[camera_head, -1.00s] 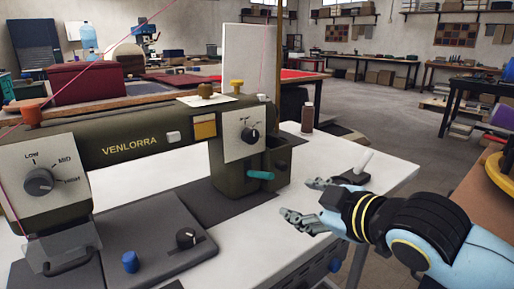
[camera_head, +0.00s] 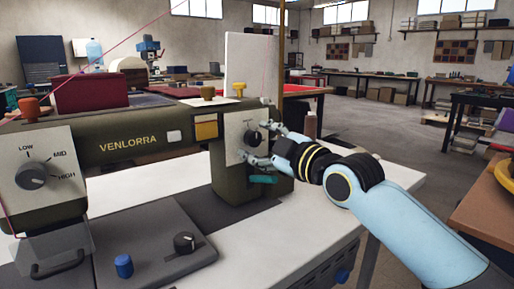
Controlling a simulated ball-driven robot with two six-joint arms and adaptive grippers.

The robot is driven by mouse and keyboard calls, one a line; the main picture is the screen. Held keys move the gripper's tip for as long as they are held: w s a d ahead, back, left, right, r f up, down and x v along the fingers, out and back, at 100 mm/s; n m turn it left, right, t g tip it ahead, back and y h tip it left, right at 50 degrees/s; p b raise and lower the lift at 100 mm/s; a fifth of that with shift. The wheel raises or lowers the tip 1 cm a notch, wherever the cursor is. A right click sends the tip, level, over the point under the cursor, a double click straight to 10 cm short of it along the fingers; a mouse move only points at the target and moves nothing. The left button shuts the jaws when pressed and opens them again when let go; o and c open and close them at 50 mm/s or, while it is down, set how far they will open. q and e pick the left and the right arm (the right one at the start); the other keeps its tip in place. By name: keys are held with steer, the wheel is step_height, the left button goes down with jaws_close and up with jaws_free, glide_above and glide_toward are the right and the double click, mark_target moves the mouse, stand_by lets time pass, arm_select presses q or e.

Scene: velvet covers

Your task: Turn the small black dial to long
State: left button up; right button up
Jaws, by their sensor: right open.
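The small black dial (camera_head: 252,138) sits on a pale plate (camera_head: 235,130) at the right end of the green VENLORRA sewing machine (camera_head: 126,143). The plate's lettering is too small to read, and so is the dial's pointer. My right gripper (camera_head: 255,142) is open at the dial, with one finger near its upper right and the other below it. I cannot tell whether the fingers touch it. My left gripper is not in view.
A larger grey dial (camera_head: 32,176) marked LOW, MID, HIGH is at the machine's left end. A black knob (camera_head: 184,243) and a blue knob (camera_head: 123,266) stand on the base. A teal lever (camera_head: 263,179) sticks out just below my right gripper.

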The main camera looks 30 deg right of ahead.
steer(key=shift+w+a, duration=0.1)
steer(key=shift+w, duration=0.5)
steer(key=c, duration=1.1)
steer(key=shift+c, duration=0.2)
